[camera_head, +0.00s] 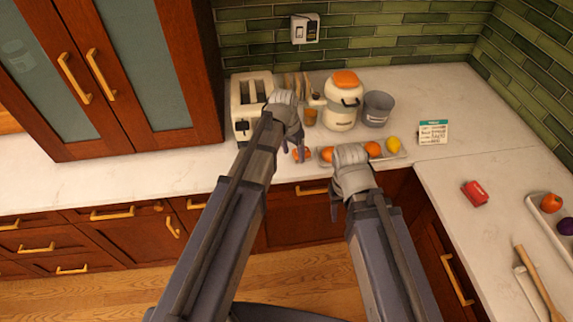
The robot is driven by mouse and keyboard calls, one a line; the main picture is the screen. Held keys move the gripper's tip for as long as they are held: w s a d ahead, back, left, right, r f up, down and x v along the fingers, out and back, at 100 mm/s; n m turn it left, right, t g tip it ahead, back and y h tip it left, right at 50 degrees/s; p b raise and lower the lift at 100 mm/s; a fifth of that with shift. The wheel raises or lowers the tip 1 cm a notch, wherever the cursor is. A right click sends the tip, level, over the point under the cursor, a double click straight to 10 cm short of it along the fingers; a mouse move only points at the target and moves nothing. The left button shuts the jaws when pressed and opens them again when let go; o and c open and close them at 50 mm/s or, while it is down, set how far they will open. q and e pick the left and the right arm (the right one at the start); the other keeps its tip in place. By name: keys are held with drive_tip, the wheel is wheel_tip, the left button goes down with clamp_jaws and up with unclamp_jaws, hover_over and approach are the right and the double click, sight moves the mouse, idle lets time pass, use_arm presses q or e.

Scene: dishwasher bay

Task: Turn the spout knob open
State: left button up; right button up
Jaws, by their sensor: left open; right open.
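A cream dispenser (340,113) with an orange lid stands on the back counter, with a dark handle and a label on its front. A small spout-like part (316,99) sticks out on its left side. The knob itself is too small to make out. A small amber cup (310,117) stands below that part. My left gripper (296,140) is open, left of the dispenser and in front of the toaster's right side, apparently empty. My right gripper (350,158) is open, in front of and below the dispenser, over the fruit tray's near edge. Neither visibly touches the dispenser.
A cream toaster (246,112) stands at left. A grey bucket (377,108) is right of the dispenser. A tray (397,157) with oranges and a lemon lies in front. A card (433,132) and red packet (475,193) are at right. Counter between them is clear.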

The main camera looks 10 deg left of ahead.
use_arm(q)
drive_tip(key=shift+s+f, duration=0.15)
drive_tip(key=shift+s, duration=0.4)
drive_tip(key=shift+s+f, duration=0.15)
drive_tip(key=shift+s, duration=0.4)
drive_tip(key=s+d+f+n+y+b, duration=0.1)
drive_tip(key=s+d+f+b, duration=0.1)
drive_tip(key=s, duration=0.6)
drive_tip(key=s+d+f+n+g+y+b, duration=0.1)
drive_tip(key=s+d+f+b, duration=0.2)
drive_tip(key=s, duration=0.6)
wheel_tip(320, 180, down, 2)
drive_tip(key=shift+s+g+y+b, duration=0.15)
drive_tip(key=shift+g+y+b, duration=0.15)
drive_tip(key=shift+b, duration=0.8)
